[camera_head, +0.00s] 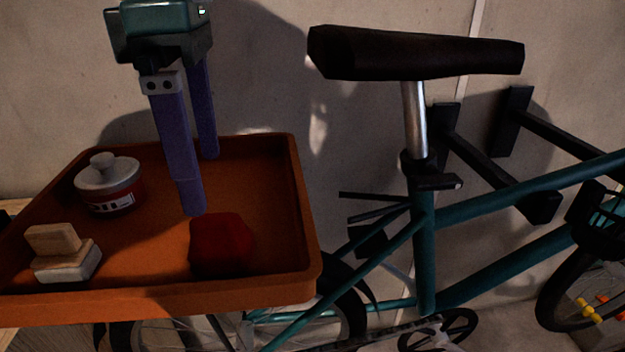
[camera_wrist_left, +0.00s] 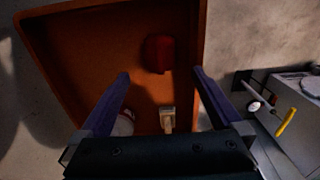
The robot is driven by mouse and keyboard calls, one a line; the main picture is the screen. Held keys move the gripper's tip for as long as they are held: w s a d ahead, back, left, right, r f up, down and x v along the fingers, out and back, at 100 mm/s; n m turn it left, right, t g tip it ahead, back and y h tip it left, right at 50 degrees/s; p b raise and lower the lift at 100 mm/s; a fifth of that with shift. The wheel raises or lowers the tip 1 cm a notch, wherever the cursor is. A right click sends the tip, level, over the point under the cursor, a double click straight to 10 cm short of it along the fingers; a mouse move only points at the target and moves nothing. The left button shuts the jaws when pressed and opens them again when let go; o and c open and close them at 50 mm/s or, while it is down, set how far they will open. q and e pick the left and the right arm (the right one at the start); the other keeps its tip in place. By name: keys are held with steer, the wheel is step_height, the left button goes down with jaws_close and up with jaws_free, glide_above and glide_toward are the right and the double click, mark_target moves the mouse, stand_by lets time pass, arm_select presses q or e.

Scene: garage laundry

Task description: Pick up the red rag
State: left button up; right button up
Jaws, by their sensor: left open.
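The red rag (camera_head: 221,244) is a small dark red lump on the floor of an orange tray (camera_head: 280,292), near its front right. It also shows in the left wrist view (camera_wrist_left: 158,54), ahead of the fingers. My left gripper (camera_head: 200,185) points down over the tray with its two purple fingers apart and nothing between them. In the head view the nearer fingertip shows just behind and left of the rag; I cannot tell its exact height. In the left wrist view the fingertips (camera_wrist_left: 160,75) stand either side of the rag's line. My right gripper is not seen.
A round lidded tin (camera_head: 110,188) stands at the tray's left, with a wooden-backed brush or block (camera_head: 63,252) in front of it. The tray has raised rims. A teal bicycle (camera_head: 425,250) with a black saddle (camera_head: 415,53) stands close on the right.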

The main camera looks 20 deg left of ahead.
mark_target(213, 216)
arm_select(q)
step_height(213, 216, down, 2)
steer(key=shift+d, duration=0.15)
step_height(213, 216, down, 5)
steer(key=shift+f+p, duration=0.2)
steer(key=shift+p, duration=0.2)
steer(key=shift+c, duration=0.2)
steer(key=c, duration=1.3)
